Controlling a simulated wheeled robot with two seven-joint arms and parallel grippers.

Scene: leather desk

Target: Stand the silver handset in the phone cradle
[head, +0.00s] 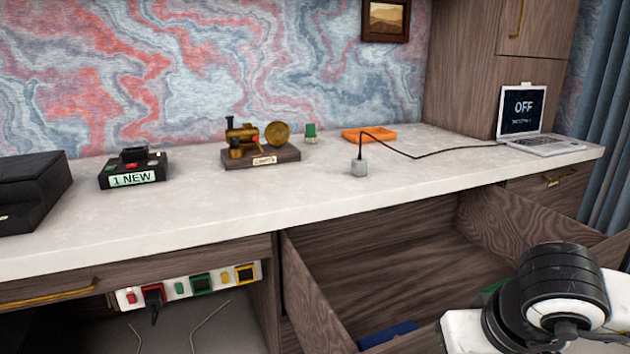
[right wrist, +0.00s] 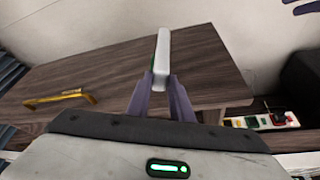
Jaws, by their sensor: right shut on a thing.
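The phone cradle (head: 133,172) is a black base with a lit "1 NEW" display, standing on the left part of the desk top. In the right wrist view my right gripper (right wrist: 160,82) is shut on a slim, pale silver-white thing with a green patch on its side, which looks like the silver handset (right wrist: 162,50). It sticks out beyond the fingertips, clear of the cradle. In the head view only my right arm shows at the lower right; its gripper and the handset are out of frame.
A black box (head: 32,190) stands left of the cradle. A brass model (head: 258,142) on a wooden base, a green item (head: 310,132), an orange tray (head: 370,134), a grey cable weight (head: 360,168) and a laptop (head: 530,125) stand rightward. An open drawer (head: 325,295) juts out below.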

